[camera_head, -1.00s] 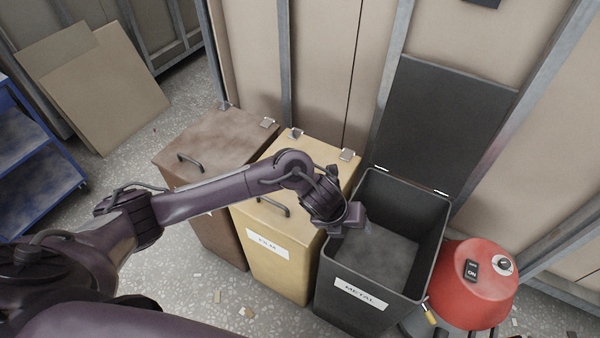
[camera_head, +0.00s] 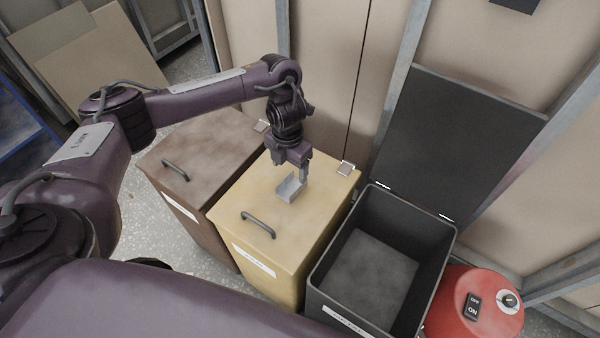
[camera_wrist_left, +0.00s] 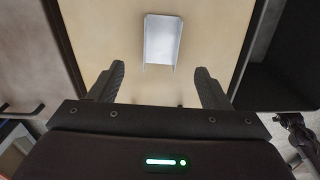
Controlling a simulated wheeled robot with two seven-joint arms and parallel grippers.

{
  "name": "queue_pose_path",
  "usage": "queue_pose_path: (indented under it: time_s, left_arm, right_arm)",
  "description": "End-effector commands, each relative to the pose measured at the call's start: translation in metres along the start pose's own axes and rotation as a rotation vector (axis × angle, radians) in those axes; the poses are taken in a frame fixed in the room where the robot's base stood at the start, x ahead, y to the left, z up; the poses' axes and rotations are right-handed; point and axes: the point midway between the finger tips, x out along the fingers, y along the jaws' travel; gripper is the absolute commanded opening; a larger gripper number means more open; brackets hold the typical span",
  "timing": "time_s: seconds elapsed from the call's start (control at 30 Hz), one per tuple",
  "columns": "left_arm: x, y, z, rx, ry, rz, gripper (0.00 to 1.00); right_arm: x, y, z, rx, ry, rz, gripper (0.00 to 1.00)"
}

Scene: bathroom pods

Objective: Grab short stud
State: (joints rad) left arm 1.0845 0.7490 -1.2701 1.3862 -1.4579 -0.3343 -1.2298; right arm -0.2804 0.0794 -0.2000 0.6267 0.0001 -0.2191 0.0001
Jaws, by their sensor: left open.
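The short stud (camera_head: 291,188) is a small grey metal channel piece lying on the closed lid of the yellow bin (camera_head: 318,187). In the left wrist view the stud (camera_wrist_left: 162,42) lies ahead of the fingertips, roughly centred between them, with its open channel showing. My left gripper (camera_head: 292,164) is above the lid, pointing down, close to the stud; in the head view one finger overlaps the stud's far edge. In the left wrist view the left gripper (camera_wrist_left: 160,72) is open with nothing between its fingers. I cannot tell whether it touches the stud. My right gripper is not in view.
A closed brown bin (camera_head: 212,146) stands left of the yellow one. An open, empty-looking black bin (camera_head: 448,240) stands right, its lid (camera_head: 455,140) raised against the wall. A red round machine (camera_head: 470,300) is beyond it. The yellow lid has a handle (camera_head: 258,226) near its front.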

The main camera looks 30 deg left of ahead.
Motion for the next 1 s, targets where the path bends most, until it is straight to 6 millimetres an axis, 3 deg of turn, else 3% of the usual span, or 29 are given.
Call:
queue_pose_path:
  time_s: [0.17,0.47,0.67,0.9,1.0]
  left_arm:
    - [0.018,0.000,-0.001,0.000,0.006,0.000,0.71]
    - [0.056,-0.002,0.000,-0.001,0.006,0.000,0.71]
    - [0.075,-0.002,0.001,-0.001,0.003,0.001,0.71]
    - [0.078,-0.002,0.001,0.000,0.002,0.002,0.71]
    - [0.077,-0.002,0.001,0.000,0.002,0.002,0.59]
  right_arm:
    - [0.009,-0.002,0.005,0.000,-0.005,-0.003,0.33]
    - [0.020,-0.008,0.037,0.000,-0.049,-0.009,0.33]
    - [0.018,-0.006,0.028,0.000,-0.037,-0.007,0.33]
    - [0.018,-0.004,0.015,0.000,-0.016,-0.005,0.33]
    - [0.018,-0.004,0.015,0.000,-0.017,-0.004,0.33]
